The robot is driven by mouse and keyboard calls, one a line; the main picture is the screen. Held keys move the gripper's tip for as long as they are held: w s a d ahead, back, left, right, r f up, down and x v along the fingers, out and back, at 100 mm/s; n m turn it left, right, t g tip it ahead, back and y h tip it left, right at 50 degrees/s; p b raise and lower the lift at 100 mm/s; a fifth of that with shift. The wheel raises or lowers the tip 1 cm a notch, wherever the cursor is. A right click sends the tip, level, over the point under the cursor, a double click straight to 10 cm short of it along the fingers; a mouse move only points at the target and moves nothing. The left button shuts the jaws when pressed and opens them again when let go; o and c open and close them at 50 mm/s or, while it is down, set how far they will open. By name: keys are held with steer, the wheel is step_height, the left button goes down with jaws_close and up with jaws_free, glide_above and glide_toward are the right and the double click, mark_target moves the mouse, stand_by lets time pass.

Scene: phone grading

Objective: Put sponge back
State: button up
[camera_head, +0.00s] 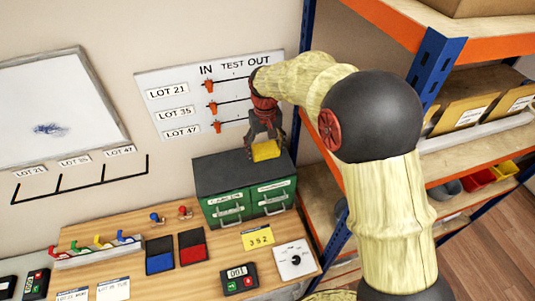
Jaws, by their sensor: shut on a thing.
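My gripper (265,133) points down above the dark top of a green two-drawer cabinet (232,206). It is shut on a yellow sponge (266,151), which shows just below the fingers. The sponge is at or just over the cabinet's top, near its right side. I cannot tell whether it touches the top. My arm comes in from the right and hides part of the wall behind it.
A wall board (180,105) with orange markers is behind the cabinet. A whiteboard (50,105) with a blue smudge hangs at left. Blue-and-orange shelving (432,62) stands close on the right. The workbench (190,272) holds blue and red pads, a yellow 352 card (257,238) and small devices.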

mark_target(267, 145)
steer(key=w+f, duration=0.2)
steer(key=shift+w+d+f, duration=0.1)
steer(key=shift+d+f, duration=0.25)
steer(key=shift+w+d+f+p, duration=0.1)
steer(key=shift+f+p, duration=0.25)
steer(key=shift+f, duration=1.35)
steer(key=shift+f, duration=0.25)
steer(key=o, duration=1.1)
steer(key=shift+r, duration=0.1)
steer(key=shift+r, duration=0.1)
step_height(267, 145, up, 12)
steer(key=shift+r+b, duration=0.1)
steer(key=shift+b, duration=0.55)
